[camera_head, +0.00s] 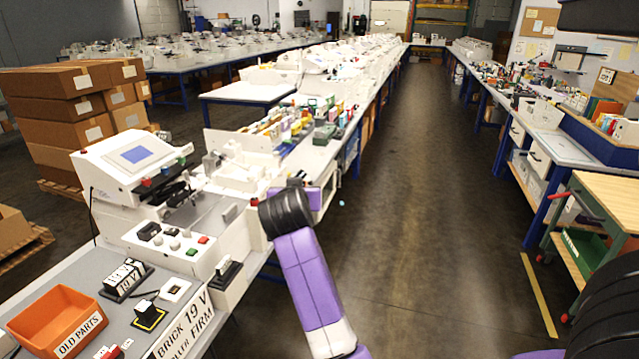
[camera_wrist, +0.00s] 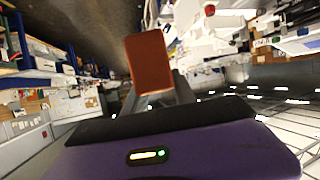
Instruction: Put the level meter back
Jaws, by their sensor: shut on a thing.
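My gripper (camera_wrist: 157,92) is shut on an orange-brown block (camera_wrist: 147,56), which stands out beyond the fingers in the wrist view. The block shows one plain flat face with rounded corners. It may be the level meter, but no scale or markings are readable on it. In the camera_head view my purple arm reaches up to the right edge of the left bench, and its black wrist joint hides the fingers and the block. No other thing in view can be clearly told as the level meter.
A white machine with a blue screen (camera_head: 135,154) stands on the left bench. Nearer are a white button box (camera_head: 172,250), an orange OLD PARTS bin (camera_head: 50,318) and a sign (camera_head: 184,332). The aisle floor (camera_head: 420,200) is clear. A wooden-topped cart (camera_head: 610,200) stands at right.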

